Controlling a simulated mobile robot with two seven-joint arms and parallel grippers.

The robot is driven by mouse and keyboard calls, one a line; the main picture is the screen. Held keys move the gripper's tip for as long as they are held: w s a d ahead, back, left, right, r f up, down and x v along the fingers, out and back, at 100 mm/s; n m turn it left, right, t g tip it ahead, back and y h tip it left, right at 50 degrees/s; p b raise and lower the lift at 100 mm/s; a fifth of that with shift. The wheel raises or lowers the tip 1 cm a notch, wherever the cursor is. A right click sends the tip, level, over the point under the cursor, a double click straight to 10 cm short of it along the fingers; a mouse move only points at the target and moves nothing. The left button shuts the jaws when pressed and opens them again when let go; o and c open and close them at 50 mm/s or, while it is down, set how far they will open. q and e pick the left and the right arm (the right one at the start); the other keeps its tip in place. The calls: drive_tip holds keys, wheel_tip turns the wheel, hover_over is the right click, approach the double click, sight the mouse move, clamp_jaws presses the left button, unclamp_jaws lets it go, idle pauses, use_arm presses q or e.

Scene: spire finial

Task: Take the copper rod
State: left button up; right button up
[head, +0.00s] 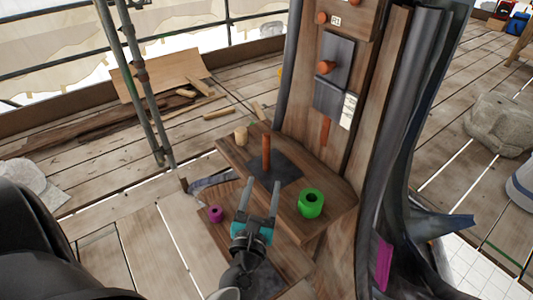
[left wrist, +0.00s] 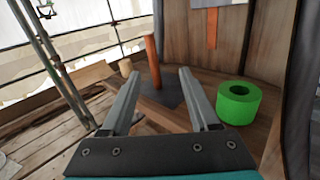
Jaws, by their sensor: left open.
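The copper rod (head: 266,153) stands upright on a dark square plate (head: 277,172) on a wooden shelf. In the left wrist view the rod (left wrist: 152,62) rises beyond the fingertips, between them and nearer the left one. My left gripper (head: 262,182) is open and empty, in front of the rod and apart from it; its two fingers also show in the left wrist view (left wrist: 156,75). My right gripper is not in view.
A green ring (head: 311,203) sits on the shelf (head: 330,213) right of my gripper. A small magenta ring (head: 215,214) lies at the left. A pale wooden cylinder (head: 241,136) stands behind. A wooden post with copper pegs (head: 326,67) rises behind the shelf.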

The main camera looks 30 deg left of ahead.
sight(266, 149)
use_arm(q)
drive_tip(key=shift+n+y, duration=0.3)
drive_tip(key=shift+n, duration=0.3)
drive_tip(key=x, duration=0.6)
drive_tip(key=a+x, duration=0.1)
drive_tip(key=x, duration=0.2)
drive_tip(key=shift+w+a+f+p, duration=0.1)
drive_tip(key=shift+w+f+p, duration=0.1)
drive_tip(key=shift+f+p, duration=0.1)
drive_tip(key=shift+x, duration=2.75)
drive_tip(key=shift+s+a+f, duration=0.1)
drive_tip(key=shift+a+f, duration=0.05)
clamp_jaws()
